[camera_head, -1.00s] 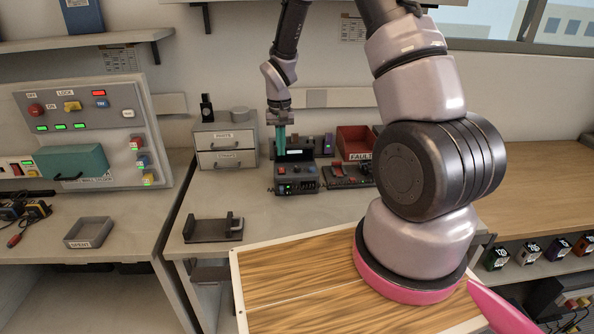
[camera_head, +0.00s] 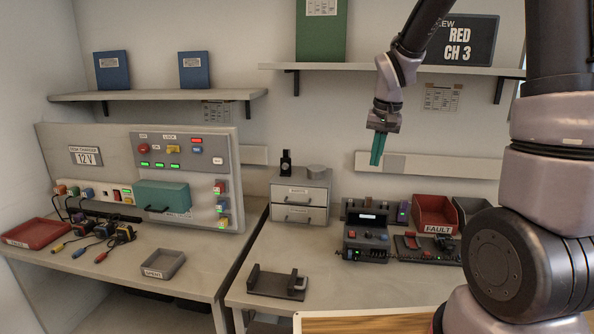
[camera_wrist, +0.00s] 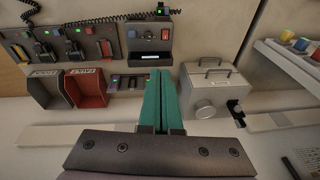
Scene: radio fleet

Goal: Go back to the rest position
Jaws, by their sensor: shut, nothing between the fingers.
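My gripper (camera_head: 377,150) hangs in the air in the head view, above the back of the middle bench, with its teal fingers pointing down. The fingers are together and nothing is between them. In the wrist view the closed teal fingers (camera_wrist: 165,105) point at the bench equipment. A dark radio test unit (camera_head: 367,238) stands on the bench below my gripper, well apart from it. My arm's upper links fill the right side of the head view.
A drawer cabinet (camera_head: 300,196) stands left of the test unit. A red FAULT bin (camera_head: 436,214) is right of it. A wall shelf (camera_head: 440,70) is close to my forearm. An empty dark holder (camera_head: 275,283) lies at the front. The left bench holds a charger panel (camera_head: 183,150).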

